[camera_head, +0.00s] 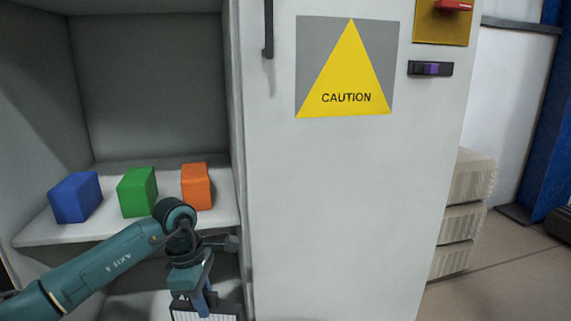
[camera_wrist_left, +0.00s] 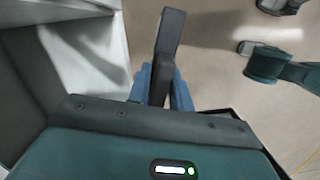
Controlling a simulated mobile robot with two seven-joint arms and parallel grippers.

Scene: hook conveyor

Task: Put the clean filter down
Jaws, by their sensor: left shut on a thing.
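The filter (camera_head: 230,313), with a dark frame and pale pleats, shows only in part at the bottom edge of the head view. My left gripper (camera_head: 203,298) points down and is shut on it, in front of the open cabinet and below the upper shelf's front edge. In the left wrist view, the blue fingers (camera_wrist_left: 161,92) grip a dark grey upright part of the filter (camera_wrist_left: 170,40). The lower part of the filter is out of the head view. My right gripper is not in view. I cannot tell from these frames whether the filter is clean.
Blue (camera_head: 75,198), green (camera_head: 137,192) and orange (camera_head: 196,186) blocks stand on the upper shelf (camera_head: 70,232). A white cabinet front (camera_head: 345,200) with a caution sign (camera_head: 345,75) stands right of the opening. Pale stacked blocks (camera_head: 466,220) stand farther right.

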